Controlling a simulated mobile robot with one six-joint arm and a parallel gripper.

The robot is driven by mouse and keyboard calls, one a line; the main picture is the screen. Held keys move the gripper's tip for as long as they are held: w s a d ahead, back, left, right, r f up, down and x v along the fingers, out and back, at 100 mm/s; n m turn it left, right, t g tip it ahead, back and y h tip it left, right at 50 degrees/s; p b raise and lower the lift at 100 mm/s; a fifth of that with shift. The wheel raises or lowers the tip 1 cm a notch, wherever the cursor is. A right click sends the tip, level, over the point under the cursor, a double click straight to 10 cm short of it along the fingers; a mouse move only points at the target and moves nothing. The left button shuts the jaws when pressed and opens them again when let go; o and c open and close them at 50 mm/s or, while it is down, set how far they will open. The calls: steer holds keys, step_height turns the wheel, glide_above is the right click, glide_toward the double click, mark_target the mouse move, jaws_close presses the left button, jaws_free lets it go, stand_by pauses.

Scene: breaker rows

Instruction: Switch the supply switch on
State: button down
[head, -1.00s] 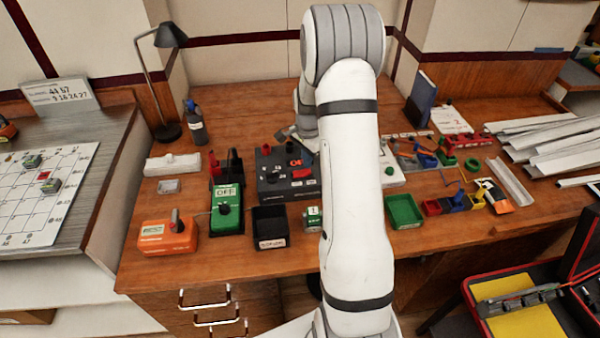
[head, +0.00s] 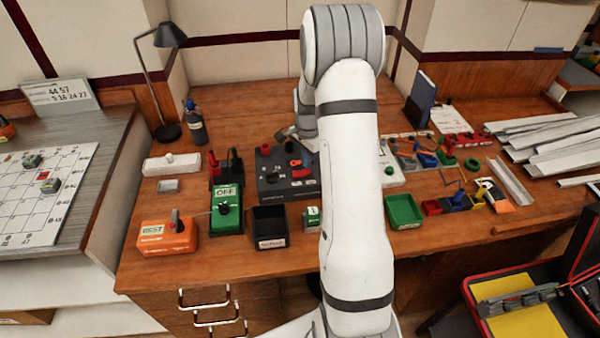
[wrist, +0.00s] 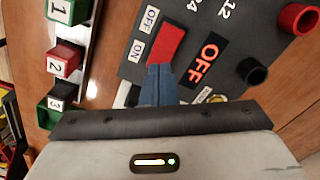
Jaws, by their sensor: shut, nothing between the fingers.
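The supply switch is a red rocker (wrist: 166,45) on a dark control box (wrist: 218,22), beside printed OFF and ON labels. An OFF readout (wrist: 208,60) glows orange-red to the right of it in the wrist view. My gripper (wrist: 158,72) is shut and empty, its blue-grey fingertips at the rocker's ON end; I cannot tell whether they touch it. In the head view the dark box (head: 272,190) stands at the middle of the bench, its rocker (head: 302,173) small and partly unclear. My arm hides part of the bench there.
A red knob (wrist: 299,18) and a black round knob (wrist: 252,71) rise from the box near the rocker. A strip with numbered blocks (wrist: 66,62) lies to the left.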

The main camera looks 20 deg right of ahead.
mark_target(306, 170)
steer(key=shift+f+b, duration=0.6)
steer(key=shift+f, duration=0.3)
steer(key=shift+r+p, duration=2)
steer(key=shift+r, duration=1.6)
steer(key=s+a+r+n+t, duration=0.1)
steer(key=s+a+r+n, duration=0.7)
steer(key=r, duration=0.5)
steer(key=s+a+r+n+t, duration=0.1)
steer(key=s+a+r+n, duration=0.1)
steer(key=s, duration=0.7)
steer(key=s+a+r+n+t, duration=0.1)
steer(key=s+a+r+n, duration=0.2)
steer(key=s, duration=0.6)
steer(key=a+n, duration=0.2)
steer(key=a, duration=0.1)
steer(key=shift+s+a+r, duration=0.2)
steer(key=shift+s+r, duration=0.05)
steer(key=shift+s, duration=0.05)
